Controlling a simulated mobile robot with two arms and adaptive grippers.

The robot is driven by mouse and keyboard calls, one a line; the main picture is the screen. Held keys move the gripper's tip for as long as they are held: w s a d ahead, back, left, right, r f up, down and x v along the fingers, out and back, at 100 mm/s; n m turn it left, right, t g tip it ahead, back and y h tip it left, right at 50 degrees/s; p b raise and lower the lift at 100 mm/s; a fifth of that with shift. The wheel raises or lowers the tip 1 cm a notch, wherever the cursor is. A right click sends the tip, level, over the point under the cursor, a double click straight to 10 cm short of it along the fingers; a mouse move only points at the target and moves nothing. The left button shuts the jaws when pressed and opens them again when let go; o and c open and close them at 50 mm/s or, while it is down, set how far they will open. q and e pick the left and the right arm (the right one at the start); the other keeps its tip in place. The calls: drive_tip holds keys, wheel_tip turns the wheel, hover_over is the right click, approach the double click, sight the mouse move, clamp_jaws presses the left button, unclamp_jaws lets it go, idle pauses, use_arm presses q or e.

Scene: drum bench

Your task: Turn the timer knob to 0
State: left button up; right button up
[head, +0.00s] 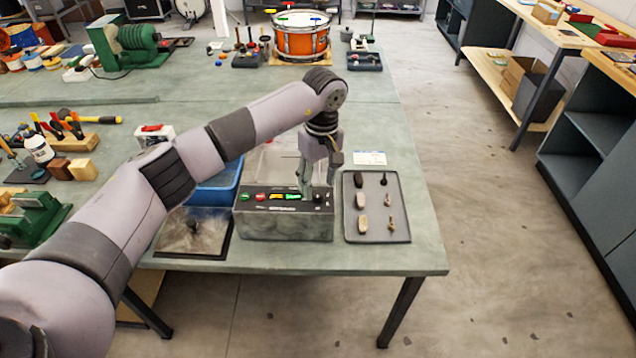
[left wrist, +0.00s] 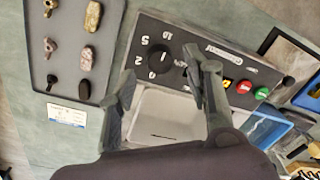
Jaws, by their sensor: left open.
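The timer knob (left wrist: 161,54) is a round black dial on the top panel of a grey control box (head: 285,226). The numbers 0, 2, 5 and 10 are printed around it in the left wrist view; I cannot tell surely where its pointer stands. In the head view the knob (head: 318,198) is small, at the right end of the panel. My left gripper (head: 318,188) points down over that end, fingers apart and empty. In the left wrist view my left gripper (left wrist: 158,88) has its fingertips on either side of the knob, apart from it. My right gripper is out of view.
Left along the panel are a red button (head: 260,197) and a green button (head: 244,197). A dark tray (head: 350,222) with several small parts is right of the box. A blue bin (head: 217,188) and a dark plate (head: 212,240) are left. The table's front edge is close.

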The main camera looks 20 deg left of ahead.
sight(318, 196)
use_arm(q)
drive_tip(key=shift+f, duration=1.35)
drive_tip(key=shift+c, duration=0.2)
clamp_jaws()
